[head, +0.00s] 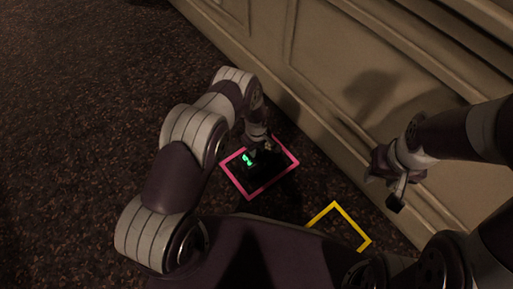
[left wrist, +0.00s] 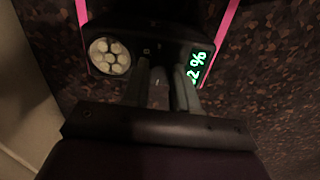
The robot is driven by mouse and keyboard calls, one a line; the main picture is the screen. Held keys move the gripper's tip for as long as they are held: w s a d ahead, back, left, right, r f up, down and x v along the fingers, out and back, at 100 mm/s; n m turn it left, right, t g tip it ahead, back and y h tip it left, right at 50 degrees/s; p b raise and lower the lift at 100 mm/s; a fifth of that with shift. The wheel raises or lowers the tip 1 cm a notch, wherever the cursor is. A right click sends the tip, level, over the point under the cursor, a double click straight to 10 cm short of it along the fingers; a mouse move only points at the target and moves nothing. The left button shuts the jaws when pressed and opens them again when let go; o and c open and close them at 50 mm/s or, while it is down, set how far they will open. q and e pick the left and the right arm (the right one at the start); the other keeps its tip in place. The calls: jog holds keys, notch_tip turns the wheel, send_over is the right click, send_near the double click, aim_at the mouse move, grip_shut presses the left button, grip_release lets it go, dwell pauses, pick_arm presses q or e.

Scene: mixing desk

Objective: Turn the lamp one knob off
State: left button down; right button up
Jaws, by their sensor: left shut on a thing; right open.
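A dark box (head: 262,166) with a glowing green readout lies inside a pink square outline. In the left wrist view, the dark box (left wrist: 180,42) shows a round pale cluster of cells (left wrist: 110,56) on the left and a green readout (left wrist: 197,67) on the right, with "2 %" visible. My left gripper (head: 262,148) is down on the box, its fingers (left wrist: 163,75) shut on what appears to be its knob. The knob is hidden by the fingers. My right gripper (head: 393,192) is open and empty, apart from the box to the right.
The pink outline (head: 240,188) frames the box. A yellow outline (head: 358,231) lies empty to the lower right. A beige panelled wall (head: 330,90) runs along the right side. Dark speckled floor (head: 80,110) on the left is clear.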

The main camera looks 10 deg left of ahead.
dwell(0.4)
pick_arm(q)
jog(key=c, duration=0.9)
grip_release()
jog(key=shift+o, duration=0.2)
notch_tip(320, 180, up, 13)
jog(key=p, duration=0.7)
jog(key=shift+f, duration=0.2)
